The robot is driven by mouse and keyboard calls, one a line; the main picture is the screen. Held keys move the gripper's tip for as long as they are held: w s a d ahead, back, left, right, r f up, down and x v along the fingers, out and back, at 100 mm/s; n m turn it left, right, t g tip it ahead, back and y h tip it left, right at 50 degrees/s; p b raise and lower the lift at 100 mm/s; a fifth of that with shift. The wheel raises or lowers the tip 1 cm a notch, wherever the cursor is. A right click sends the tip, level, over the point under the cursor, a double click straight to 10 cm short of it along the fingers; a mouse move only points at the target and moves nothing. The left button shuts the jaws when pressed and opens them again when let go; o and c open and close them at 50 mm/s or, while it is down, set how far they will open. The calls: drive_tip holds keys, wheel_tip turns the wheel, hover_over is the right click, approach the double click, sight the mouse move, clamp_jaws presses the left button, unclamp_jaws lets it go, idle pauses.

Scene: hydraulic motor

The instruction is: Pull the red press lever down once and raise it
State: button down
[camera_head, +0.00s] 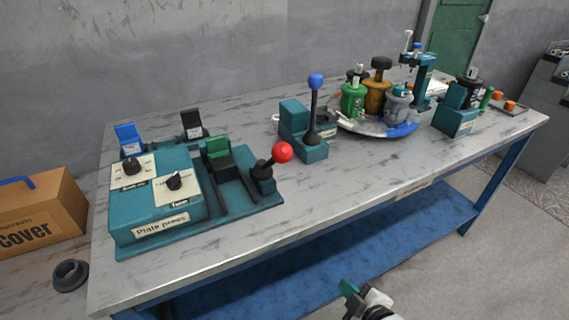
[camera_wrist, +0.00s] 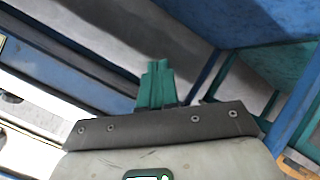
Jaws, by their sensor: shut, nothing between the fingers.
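The red press lever (camera_head: 281,153) is a black stick with a red ball knob at the right front of the teal plate press (camera_head: 155,205). The lever does not show in the wrist view.
The workbench (camera_head: 335,190) has clear room in front of the lever. A blue-knobbed lever (camera_head: 316,82) stands behind it to the right. A round tray (camera_head: 375,128) holds several motor parts. A cardboard box (camera_head: 40,215) sits at the left.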

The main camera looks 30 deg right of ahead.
drive_tip(key=w+a+r+n+t+y+p, duration=0.1)
drive_tip(key=w+r+n+t+p, duration=0.15)
drive_tip(key=r, duration=0.35)
drive_tip(key=w+a+r+n+t+p, duration=0.1)
drive_tip(key=r+n+t+p, duration=0.25)
drive_tip(key=r, duration=0.35)
drive_tip(key=n+t+y+p, duration=0.4)
drive_tip(key=n+t+y, duration=0.15)
drive_tip(key=n, duration=0.25)
approach(274, 160)
drive_tip(key=shift+w+d+r+p, duration=0.15)
drive_tip(key=shift+w+r+p, duration=0.35)
drive_tip(key=shift+w+p, duration=0.25)
drive_tip(key=shift+w+d+r+p, duration=0.15)
drive_tip(key=shift+w+r+p, duration=0.4)
drive_tip(key=shift+w, duration=0.35)
drive_tip(key=shift+w+d+r+p, duration=0.15)
drive_tip(key=shift+w+r+p, duration=0.25)
drive_tip(key=shift+w+p, duration=0.35)
drive_tip(key=shift+w+r, duration=0.1)
drive_tip(key=shift+r, duration=0.05)
